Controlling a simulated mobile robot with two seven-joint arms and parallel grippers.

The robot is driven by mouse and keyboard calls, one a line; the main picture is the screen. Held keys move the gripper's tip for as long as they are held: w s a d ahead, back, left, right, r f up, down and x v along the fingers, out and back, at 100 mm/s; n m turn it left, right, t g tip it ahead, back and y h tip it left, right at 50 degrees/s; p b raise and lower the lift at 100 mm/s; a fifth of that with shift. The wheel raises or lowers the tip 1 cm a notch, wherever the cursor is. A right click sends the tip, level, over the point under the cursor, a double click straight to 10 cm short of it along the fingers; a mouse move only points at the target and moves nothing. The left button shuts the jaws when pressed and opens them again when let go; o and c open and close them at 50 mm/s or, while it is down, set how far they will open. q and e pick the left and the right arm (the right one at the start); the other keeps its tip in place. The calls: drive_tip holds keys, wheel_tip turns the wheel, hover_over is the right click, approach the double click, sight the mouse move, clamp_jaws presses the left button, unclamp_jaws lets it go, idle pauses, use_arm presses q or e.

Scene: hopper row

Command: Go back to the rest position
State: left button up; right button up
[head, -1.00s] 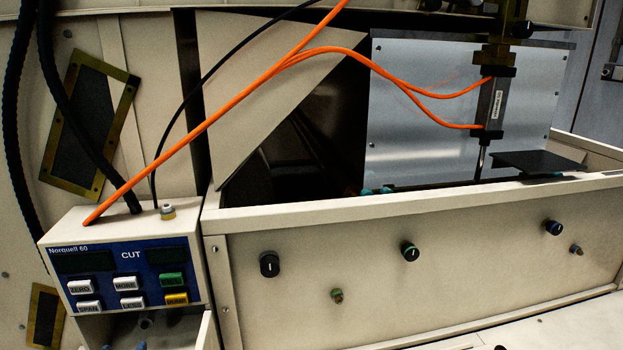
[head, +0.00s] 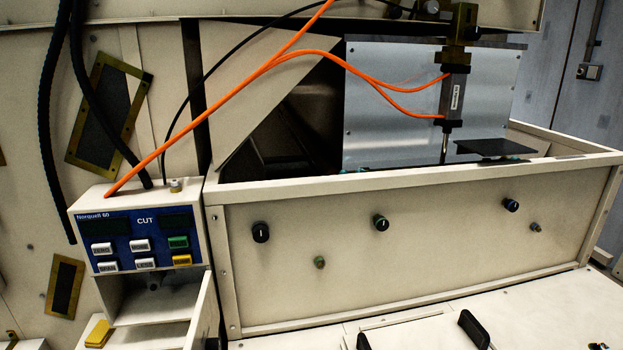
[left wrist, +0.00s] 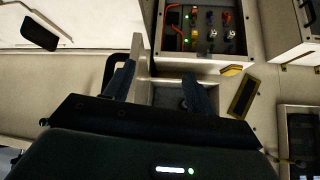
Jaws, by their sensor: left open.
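My left gripper (left wrist: 157,84) shows in the left wrist view, with two dark fingers spread apart and nothing between them. Behind the fingers is a pale surface with a raised wall. The head view shows neither gripper. My right gripper is in no view.
The control box (head: 140,232) with CUT buttons stands at left over an open bay (head: 155,302). A long cream hopper panel (head: 400,235) with knobs lies right of it. Orange tubes (head: 230,100) run to a cylinder (head: 453,95). Black handles (head: 473,329) stand at the bottom.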

use_arm(q)
drive_tip(key=s+d+m+g+h, duration=0.1)
drive_tip(key=s+d+m+g, duration=0.3)
drive_tip(key=s+d, duration=0.7)
drive_tip(key=w+d+f+t+h, duration=0.3)
drive_tip(key=f+t, duration=0.3)
drive_tip(key=f, duration=0.3)
drive_tip(key=shift+w+f+n, duration=0.3)
drive_tip(key=shift+w, duration=0.25)
drive_tip(key=shift+c, duration=0.4)
